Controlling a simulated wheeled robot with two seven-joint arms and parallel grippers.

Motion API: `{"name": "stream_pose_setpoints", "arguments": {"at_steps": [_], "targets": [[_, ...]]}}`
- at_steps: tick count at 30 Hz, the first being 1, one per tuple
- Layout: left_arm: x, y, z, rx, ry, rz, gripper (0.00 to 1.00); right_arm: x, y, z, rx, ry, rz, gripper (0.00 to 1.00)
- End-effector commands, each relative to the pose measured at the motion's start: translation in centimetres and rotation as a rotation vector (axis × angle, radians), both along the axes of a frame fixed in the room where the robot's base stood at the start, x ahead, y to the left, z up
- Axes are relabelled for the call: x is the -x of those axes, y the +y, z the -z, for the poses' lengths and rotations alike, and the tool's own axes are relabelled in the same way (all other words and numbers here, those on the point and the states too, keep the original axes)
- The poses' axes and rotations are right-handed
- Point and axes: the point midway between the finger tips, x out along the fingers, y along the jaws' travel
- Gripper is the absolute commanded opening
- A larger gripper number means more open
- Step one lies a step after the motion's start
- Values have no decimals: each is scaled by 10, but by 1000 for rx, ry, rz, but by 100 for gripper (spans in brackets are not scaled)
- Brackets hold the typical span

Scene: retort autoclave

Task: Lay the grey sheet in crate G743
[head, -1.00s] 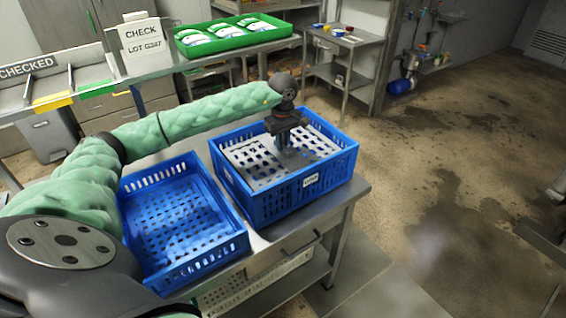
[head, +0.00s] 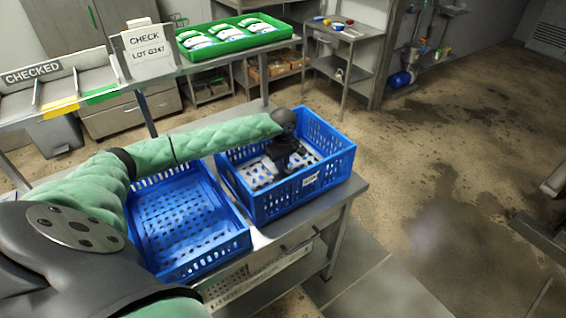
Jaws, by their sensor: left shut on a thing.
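The grey sheet (head: 257,174), perforated with slots, is down inside the right-hand blue crate (head: 275,205). Part of the sheet is hidden by my gripper and by the crate's front wall. The crate has a small white label (head: 310,181) on its front, too small to read surely. My left gripper (head: 283,168) reaches down into this crate and is shut on the sheet; its fingertips are hard to make out. I cannot tell whether the sheet touches the crate floor. My right gripper is not in view.
An empty blue crate (head: 190,268) stands to the left on the same metal table (head: 345,190). Behind are a green tray (head: 235,45) with several pouches, a CHECK sign (head: 146,50) and a CHECKED rack (head: 30,75). Open floor lies to the right.

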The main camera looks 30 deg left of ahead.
Motion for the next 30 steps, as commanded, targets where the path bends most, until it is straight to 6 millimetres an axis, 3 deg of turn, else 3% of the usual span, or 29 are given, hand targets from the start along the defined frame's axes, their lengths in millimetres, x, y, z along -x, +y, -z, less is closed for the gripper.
{"name": "stream_pose_setpoints", "arguments": {"at_steps": [14, 15, 17, 30], "targets": [[0, 0, 2, -1, -1, 0, 0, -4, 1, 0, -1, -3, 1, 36], [0, 0, 2, 0, 0, 0, 22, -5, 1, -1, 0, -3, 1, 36], [0, 0, 2, 0, 0, 0, 34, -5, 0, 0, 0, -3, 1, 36], [0, 0, 0, -1, -1, 0, 36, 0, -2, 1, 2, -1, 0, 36]]}}
